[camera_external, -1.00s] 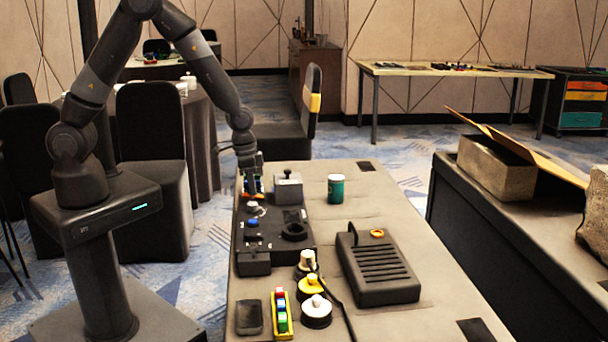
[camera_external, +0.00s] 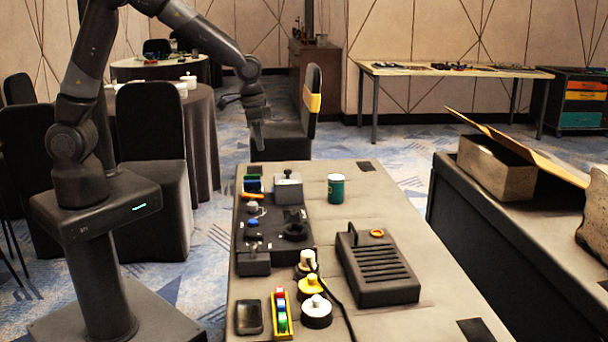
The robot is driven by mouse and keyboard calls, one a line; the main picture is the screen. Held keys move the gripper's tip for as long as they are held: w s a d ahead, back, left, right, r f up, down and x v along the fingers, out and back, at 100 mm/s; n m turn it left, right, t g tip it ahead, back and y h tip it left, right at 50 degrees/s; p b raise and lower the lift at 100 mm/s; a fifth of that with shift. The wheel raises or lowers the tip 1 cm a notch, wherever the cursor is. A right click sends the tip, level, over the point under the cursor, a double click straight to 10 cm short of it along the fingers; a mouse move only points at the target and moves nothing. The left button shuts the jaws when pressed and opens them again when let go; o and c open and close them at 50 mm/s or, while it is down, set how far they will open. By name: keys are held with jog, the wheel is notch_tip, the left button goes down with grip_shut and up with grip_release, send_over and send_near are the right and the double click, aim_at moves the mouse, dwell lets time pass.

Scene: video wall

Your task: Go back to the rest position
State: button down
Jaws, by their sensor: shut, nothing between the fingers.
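My gripper (camera_external: 259,142) is shut and empty. It hangs pointing down in the air above the far left end of the grey table (camera_external: 385,210), clear of everything on it. Below it on the table stand a grey box with a black joystick (camera_external: 287,187) and a small coloured block set (camera_external: 253,185) in blue and green. Nearer is a black control panel (camera_external: 262,230) with a blue button and a dark round knob.
On the table are a green cup (camera_external: 336,188), a black ribbed box (camera_external: 377,268), white and yellow round pieces (camera_external: 311,286), and a tray of coloured blocks (camera_external: 281,313). Chairs (camera_external: 150,130) stand behind my arm. A side counter with an open carton (camera_external: 497,165) is at right.

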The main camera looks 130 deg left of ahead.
dwell(0.5)
jog(key=w+d+r+m+t, duration=0.1)
jog(key=d+r, duration=0.3)
jog(key=d, duration=0.4)
jog(key=d+r+m+t, duration=0.1)
jog(key=d+r+m, duration=0.1)
jog(key=d+r, duration=0.4)
jog(key=w+d+r+m, duration=0.1)
jog(key=d+r, duration=0.2)
jog(key=d, duration=0.6)
jog(key=s+d+r+m+t, duration=0.1)
jog(key=s+d+m, duration=0.1)
jog(key=s+d, duration=0.3)
jog(key=s+d+r+m+t+h, duration=0.1)
jog(key=s+d, duration=0.5)
jog(key=d, duration=0.6)
jog(key=shift+r+m+t, duration=0.3)
jog(key=shift+r+m, duration=0.45)
jog(key=shift+m, duration=0.25)
